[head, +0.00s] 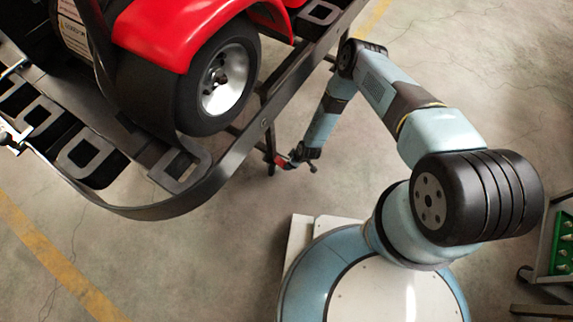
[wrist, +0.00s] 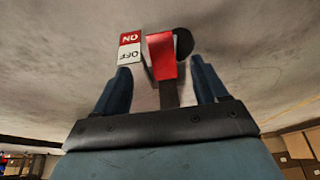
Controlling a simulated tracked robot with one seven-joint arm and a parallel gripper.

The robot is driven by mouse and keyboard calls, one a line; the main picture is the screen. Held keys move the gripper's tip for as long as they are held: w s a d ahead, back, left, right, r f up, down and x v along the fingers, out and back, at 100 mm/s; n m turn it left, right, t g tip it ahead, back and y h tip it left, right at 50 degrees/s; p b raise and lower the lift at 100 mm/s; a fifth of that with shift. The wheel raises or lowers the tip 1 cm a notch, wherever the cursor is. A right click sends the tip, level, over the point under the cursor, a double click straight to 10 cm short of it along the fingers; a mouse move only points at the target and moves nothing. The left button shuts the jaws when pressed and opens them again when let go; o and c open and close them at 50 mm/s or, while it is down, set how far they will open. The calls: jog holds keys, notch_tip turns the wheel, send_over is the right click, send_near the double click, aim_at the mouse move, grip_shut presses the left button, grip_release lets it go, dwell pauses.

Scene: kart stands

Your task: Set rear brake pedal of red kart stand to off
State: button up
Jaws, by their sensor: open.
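The red pedal (wrist: 163,55) of the kart stand (head: 205,190) shows in the wrist view between the two blue fingers of my gripper (wrist: 160,68). My gripper is open, with visible gaps on both sides of the pedal. In the head view my gripper (head: 294,158) is low beside the stand's leg, by a small red part (head: 281,161); its fingers are too small to make out there.
The red kart (head: 180,30) with its black wheel (head: 218,78) rests on the dark stand frame, left of my arm. A cart with a green panel (head: 563,245) stands at the right edge. The concrete floor (head: 250,240) is bare between the stand and my base.

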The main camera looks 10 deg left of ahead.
aim_at(282, 163)
jog(key=x, duration=0.8)
jog(key=shift+a+f, duration=0.1)
jog(key=shift+f, duration=0.1)
jog(key=shift+c, duration=0.4)
jog(key=shift+w, duration=0.1)
grip_shut()
